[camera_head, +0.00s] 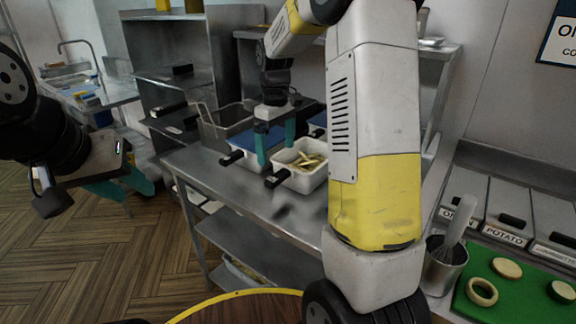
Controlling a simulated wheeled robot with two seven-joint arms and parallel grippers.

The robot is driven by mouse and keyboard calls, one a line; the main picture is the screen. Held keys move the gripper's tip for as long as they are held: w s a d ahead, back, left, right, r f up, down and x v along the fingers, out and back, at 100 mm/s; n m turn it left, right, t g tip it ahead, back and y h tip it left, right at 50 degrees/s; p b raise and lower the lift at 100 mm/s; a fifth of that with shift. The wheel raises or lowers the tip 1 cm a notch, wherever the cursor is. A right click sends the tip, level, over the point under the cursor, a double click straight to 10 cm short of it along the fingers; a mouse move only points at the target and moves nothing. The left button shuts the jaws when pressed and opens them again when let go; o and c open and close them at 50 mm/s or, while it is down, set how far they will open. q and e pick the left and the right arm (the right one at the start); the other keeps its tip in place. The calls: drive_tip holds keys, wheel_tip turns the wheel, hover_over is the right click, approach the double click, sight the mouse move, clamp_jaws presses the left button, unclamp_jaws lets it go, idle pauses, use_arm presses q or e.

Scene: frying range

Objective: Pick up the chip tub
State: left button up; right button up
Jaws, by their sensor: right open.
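The chip tub (312,182) is a white tub of yellow chips with a black handle, on the steel counter in the head view. My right gripper (275,154) points down with its two teal fingers apart and empty. In the picture it is just left of the chips, over the side where the chip tub and the blue-filled tub beside it meet. I cannot tell its exact height or whether it touches either tub. My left gripper (138,192) is open and empty, out over the floor at the left. My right arm hides the area right of the chip tub.
A white tub with blue contents (238,142) stands left of the chip tub. A wire fryer basket (216,125) is behind it. At right are a green board (520,296) with vegetable slices and a metal pot (444,266). The counter (215,184) is bare in front of the tubs.

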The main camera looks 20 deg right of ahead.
sight(279, 174)
drive_tip(key=f, duration=0.7)
drive_tip(key=shift+s+d+f, duration=0.2)
drive_tip(key=shift+f, duration=0.1)
drive_tip(key=c, duration=1.7)
